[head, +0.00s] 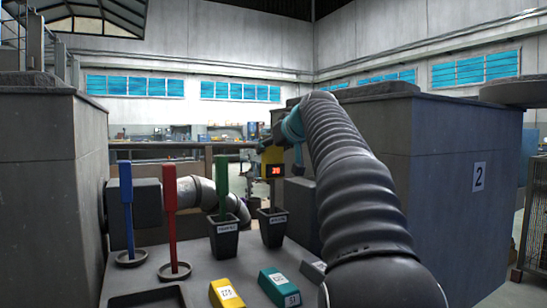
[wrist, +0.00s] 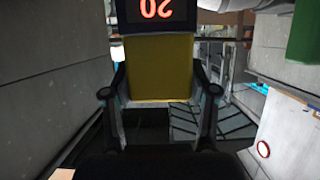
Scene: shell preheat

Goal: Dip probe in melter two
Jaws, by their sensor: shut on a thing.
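My gripper (head: 268,148) is shut on the yellow body of the probe (head: 273,156). The probe's black display with red digits (head: 275,171) shows below the gripper. In the wrist view the yellow body (wrist: 160,68) sits between the two fingers (wrist: 160,95), and the display (wrist: 156,12) is at the top edge with inverted digits. The probe is above a dark labelled pot (head: 273,235); I cannot tell whether its lower end is inside. Melter two (head: 440,185) is the large grey block at right with a "2" plate (head: 479,176). Its top opening is not visible.
Another grey block (head: 45,190) stands at left. A blue stick (head: 127,195) and a red stick (head: 171,205) stand in round holders; a green stick (head: 223,180) stands in a second pot (head: 224,242). Yellow (head: 227,295) and teal (head: 280,286) labelled blocks lie in front.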

